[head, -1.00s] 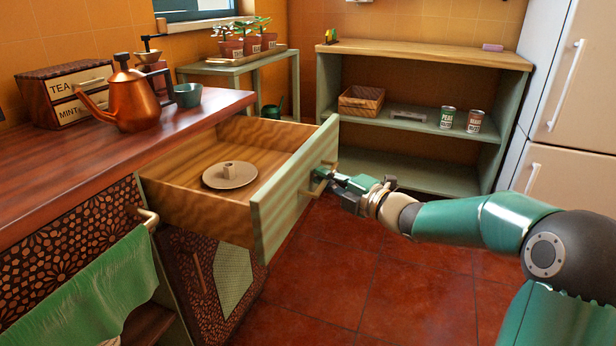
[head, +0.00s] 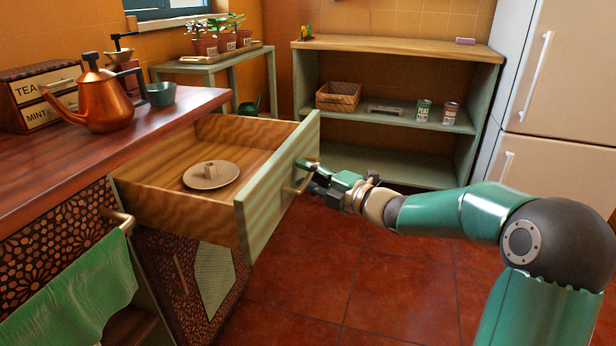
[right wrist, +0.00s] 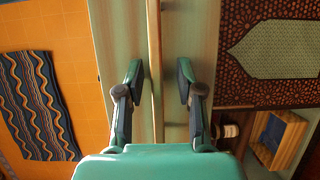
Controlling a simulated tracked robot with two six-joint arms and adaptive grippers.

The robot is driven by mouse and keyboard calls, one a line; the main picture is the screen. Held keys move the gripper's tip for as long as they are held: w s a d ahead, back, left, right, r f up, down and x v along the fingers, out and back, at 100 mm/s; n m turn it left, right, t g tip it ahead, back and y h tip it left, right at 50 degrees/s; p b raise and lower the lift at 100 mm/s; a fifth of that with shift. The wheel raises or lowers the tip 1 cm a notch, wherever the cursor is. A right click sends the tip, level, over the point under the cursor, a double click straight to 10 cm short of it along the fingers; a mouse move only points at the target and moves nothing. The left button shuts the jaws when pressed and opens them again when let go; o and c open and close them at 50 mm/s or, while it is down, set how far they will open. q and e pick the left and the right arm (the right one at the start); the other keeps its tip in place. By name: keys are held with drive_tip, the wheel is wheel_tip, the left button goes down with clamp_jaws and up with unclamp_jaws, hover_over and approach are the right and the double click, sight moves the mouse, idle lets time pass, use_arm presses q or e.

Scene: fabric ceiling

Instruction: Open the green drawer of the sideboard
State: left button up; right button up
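The green drawer (head: 277,187) of the sideboard (head: 130,130) stands pulled well out in the head view, its wooden inside showing. A round plate (head: 225,178) with a small pale object (head: 210,170) lies in it. A bar handle (head: 297,186) is on its green front; the bar also runs between the fingers in the right wrist view (right wrist: 155,60). My right gripper (head: 308,177) is at this handle. In the right wrist view (right wrist: 158,100) its fingers stand apart on either side of the bar, with gaps showing. My left gripper is out of view.
A copper kettle (head: 107,103), a green cup (head: 160,94) and a tea box (head: 30,98) stand on the counter. A green towel (head: 75,290) hangs below. A shelf unit (head: 400,48) and fridge (head: 570,85) stand behind. The red floor (head: 350,290) in front is clear.

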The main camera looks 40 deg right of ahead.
drive_tip(key=shift+s, duration=0.1)
drive_tip(key=s+d, duration=0.1)
drive_tip(key=s, duration=1)
drive_tip(key=shift+s+d, duration=0.3)
drive_tip(key=shift+d, duration=0.1)
drive_tip(key=w+a+f+m+g+h, duration=0.1)
drive_tip(key=w+a+f+m, duration=0.1)
drive_tip(key=w+f+m, duration=0.45)
drive_tip(key=w+a+f+m+g, duration=0.1)
drive_tip(key=a+f+m, duration=0.25)
drive_tip(key=f, duration=0.65)
drive_tip(key=a+f+m+g, duration=0.45)
drive_tip(key=a+f, duration=0.35)
drive_tip(key=f, duration=0.5)
drive_tip(key=s+a+f+m+g+y, duration=0.2)
drive_tip(key=s+a+f+m+g, duration=0.3)
drive_tip(key=a+f, duration=0.5)
drive_tip(key=s+a+f+m+g, duration=0.1)
drive_tip(key=s+a+f+g, duration=0.3)
drive_tip(key=s, duration=0.4)
drive_tip(key=s+a+f+m+g, duration=0.1)
drive_tip(key=s+a+f+g, duration=0.1)
drive_tip(key=s+a+f, duration=0.35)
wheel_tip(320, 180, up, 38)
drive_tip(key=s+p, duration=0.1)
drive_tip(key=p, duration=3.5)
drive_tip(key=shift+s+d+r+p, duration=0.15)
drive_tip(key=shift+s+d+p, duration=0.1)
drive_tip(key=shift+p, duration=0.1)
